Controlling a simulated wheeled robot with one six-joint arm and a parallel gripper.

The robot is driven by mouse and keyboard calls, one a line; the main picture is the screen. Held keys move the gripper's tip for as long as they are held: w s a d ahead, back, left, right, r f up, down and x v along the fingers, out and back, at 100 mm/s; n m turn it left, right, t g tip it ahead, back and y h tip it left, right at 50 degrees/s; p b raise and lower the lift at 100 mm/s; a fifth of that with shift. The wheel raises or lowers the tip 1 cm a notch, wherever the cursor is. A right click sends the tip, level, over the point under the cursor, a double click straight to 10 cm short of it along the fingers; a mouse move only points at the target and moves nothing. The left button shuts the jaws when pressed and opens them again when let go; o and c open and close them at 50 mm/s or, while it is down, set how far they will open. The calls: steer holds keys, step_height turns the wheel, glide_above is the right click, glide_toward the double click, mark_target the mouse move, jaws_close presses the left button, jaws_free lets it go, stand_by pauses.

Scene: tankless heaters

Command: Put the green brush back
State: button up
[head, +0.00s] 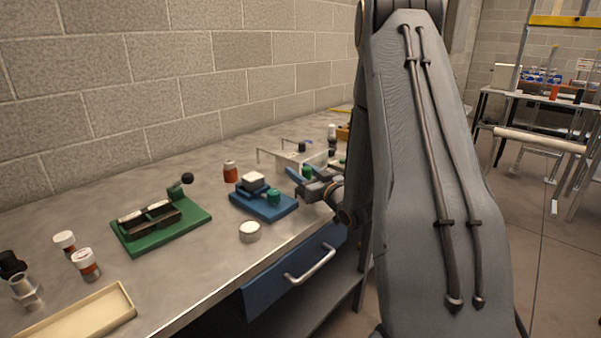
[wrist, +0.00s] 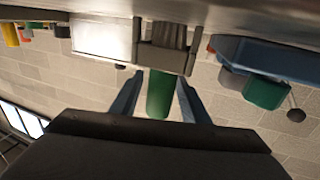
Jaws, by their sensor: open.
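A green cylinder (wrist: 160,96), which looks like the green brush's handle, stands between the two blue fingers of my gripper (wrist: 160,77) in the wrist view. Its other end meets a grey ribbed block (wrist: 165,47); I cannot tell whether that is the brush's head or a holder. My gripper is open, with a gap showing on each side of the green cylinder. In the head view my gripper (head: 303,179) is low over the bench's right part, and a small green part (head: 307,170) shows by its fingers. The rest of the brush is hidden there.
A blue fixture (head: 265,206) with a green knob stands left of my gripper. A white rack (head: 300,155) is behind it. A green fixture (head: 160,226), several bottles and a cream tray (head: 85,318) are further left. A drawer handle (head: 312,265) sticks out below the bench.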

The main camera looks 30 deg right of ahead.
steer(key=s, duration=0.4)
steer(key=s+b, duration=0.1)
steer(key=s, duration=0.2)
steer(key=s+d+b, duration=0.1)
steer(key=s, duration=0.3)
steer(key=shift+s, duration=0.35)
